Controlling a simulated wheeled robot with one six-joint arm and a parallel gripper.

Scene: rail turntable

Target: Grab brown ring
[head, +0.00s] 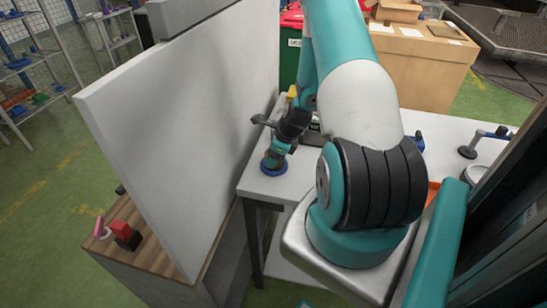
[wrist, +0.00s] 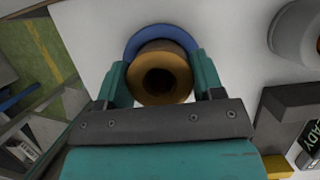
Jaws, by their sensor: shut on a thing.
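A brown ring (wrist: 160,50) with a dark round hole sits between the two teal fingers of my gripper (wrist: 161,78) in the wrist view. My gripper is shut on its sides. A wider blue round piece (wrist: 150,32) shows behind and around the brown ring; I cannot tell whether the two touch. In the head view, my gripper (head: 276,158) is low over the white table (head: 255,184) at its left corner, with the blue piece (head: 272,171) under it. The brown ring is small and mostly hidden there.
A tall white panel (head: 180,120) stands close to the left of my gripper. In the wrist view, a grey cylinder (wrist: 297,35) and a dark box with a lettered display (wrist: 310,135) are at the right. The table edge is close at left.

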